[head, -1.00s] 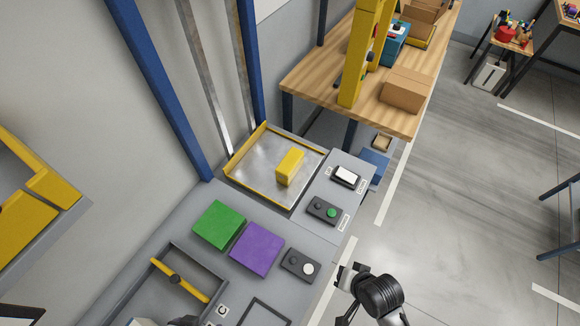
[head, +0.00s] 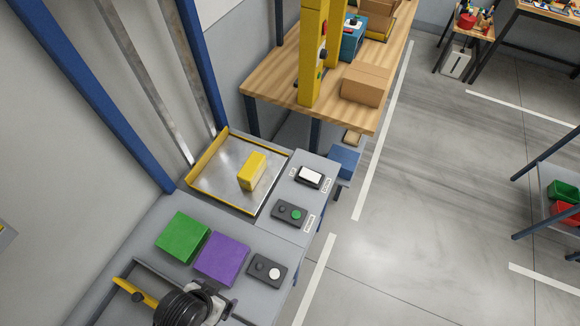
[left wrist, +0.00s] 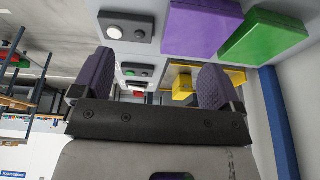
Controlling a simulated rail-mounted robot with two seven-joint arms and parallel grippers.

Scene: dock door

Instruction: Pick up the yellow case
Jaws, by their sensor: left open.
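The yellow case (head: 252,171) is a small block on a shiny metal tray with a yellow raised edge (head: 207,157). It stands on the bare metal, right of the tray's middle. My left gripper (head: 218,303) is at the bottom of the head view, over the near counter, well short of the case. In the left wrist view its two purple-grey fingers (left wrist: 155,80) are wide apart with nothing between them. My right gripper is not in view.
A green block (head: 183,236) and a purple block (head: 222,259) lie between my left gripper and the tray. Button boxes (head: 289,213) line the counter's right side. A wooden table (head: 285,84) with a yellow post (head: 312,60) stands behind. The floor at right is open.

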